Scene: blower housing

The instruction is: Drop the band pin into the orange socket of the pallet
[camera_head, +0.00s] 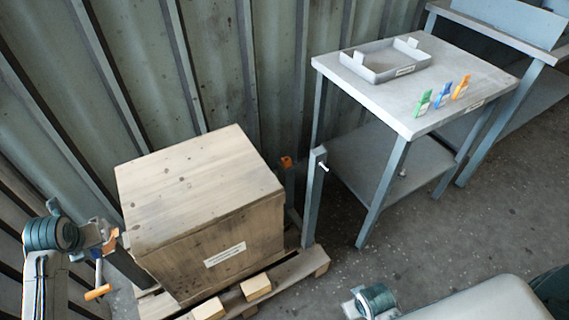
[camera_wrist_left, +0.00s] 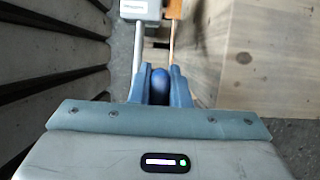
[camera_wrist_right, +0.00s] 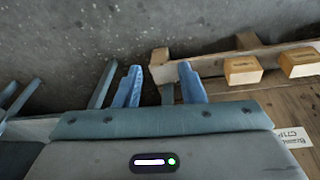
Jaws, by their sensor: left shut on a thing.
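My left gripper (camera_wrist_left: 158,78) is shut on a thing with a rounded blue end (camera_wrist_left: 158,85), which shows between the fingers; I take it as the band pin. In the head view my left gripper (camera_head: 110,241) is beside the near left corner of the wooden crate. A thin rod with an orange bar (camera_head: 98,292) hangs below it; I cannot tell whether that belongs to the pin. An orange piece shows beside the gripper in the head view, partly hidden; I cannot tell if it is the socket. The pallet (camera_head: 315,262) lies under the crate. My right gripper (camera_wrist_right: 160,85) is open and empty.
The crate (camera_head: 200,190) fills most of the pallet. A post with an orange top (camera_head: 287,162) stands at its far right corner. A table (camera_head: 440,80) holds a grey tray (camera_head: 370,72) and green, blue and orange clips. Corrugated wall lies behind; floor is clear in front.

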